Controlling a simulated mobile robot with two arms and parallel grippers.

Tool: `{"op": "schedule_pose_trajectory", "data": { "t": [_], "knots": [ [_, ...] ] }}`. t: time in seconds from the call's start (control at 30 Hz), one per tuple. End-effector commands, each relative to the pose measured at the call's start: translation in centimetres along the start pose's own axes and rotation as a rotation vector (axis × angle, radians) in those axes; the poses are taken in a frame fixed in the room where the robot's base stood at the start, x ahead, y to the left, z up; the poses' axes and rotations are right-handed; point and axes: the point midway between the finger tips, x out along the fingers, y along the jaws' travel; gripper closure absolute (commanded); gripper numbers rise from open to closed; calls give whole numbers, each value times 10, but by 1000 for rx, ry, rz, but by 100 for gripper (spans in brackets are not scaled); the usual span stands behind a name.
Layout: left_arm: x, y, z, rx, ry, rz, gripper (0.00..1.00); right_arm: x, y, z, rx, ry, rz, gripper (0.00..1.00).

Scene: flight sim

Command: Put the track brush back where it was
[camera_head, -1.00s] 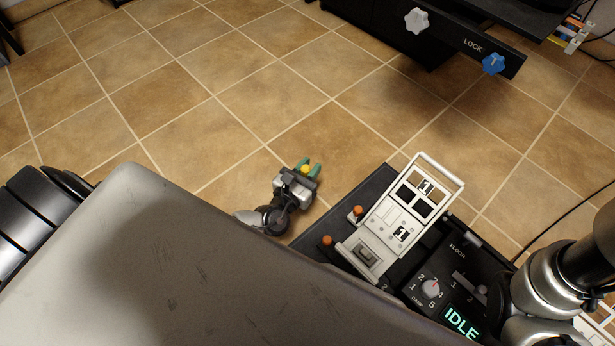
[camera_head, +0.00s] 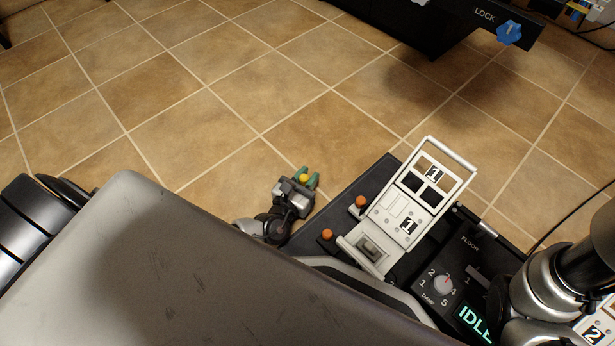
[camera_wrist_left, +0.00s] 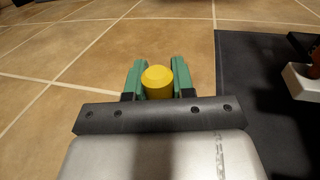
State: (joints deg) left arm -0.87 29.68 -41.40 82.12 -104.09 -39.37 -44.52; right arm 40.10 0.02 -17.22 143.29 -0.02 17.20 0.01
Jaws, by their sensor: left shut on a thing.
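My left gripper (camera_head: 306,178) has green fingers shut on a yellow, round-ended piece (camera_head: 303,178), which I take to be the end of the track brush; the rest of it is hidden. In the left wrist view the yellow end (camera_wrist_left: 158,82) sits between the two green fingers. The gripper is out over the tiled floor, to the left of a dark board. My right gripper is not in view; only part of my right arm shows at the right edge.
A dark board (camera_head: 338,215) carries orange-topped levers (camera_head: 361,201) and a white hinged frame (camera_head: 432,170) marked 1. A dial and a lit IDLE display (camera_head: 474,319) are beside it. Black furniture with a blue knob (camera_head: 508,33) stands at the back. Open tiled floor lies left.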

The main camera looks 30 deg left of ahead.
Motion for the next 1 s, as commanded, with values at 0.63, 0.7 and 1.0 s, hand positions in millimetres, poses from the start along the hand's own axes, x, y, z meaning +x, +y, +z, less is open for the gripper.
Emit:
{"op": "schedule_pose_trajectory", "data": {
  "t": [0.63, 0.7, 1.0],
  "knots": [
    [0, 0, 3, 1, 1, 0, 51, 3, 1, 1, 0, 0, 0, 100],
    [-11, 0, 2, 2, 4, -1, 51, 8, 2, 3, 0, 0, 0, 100],
    [-76, 0, 4, 2, 6, -1, 51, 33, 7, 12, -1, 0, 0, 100]
  ]
}}
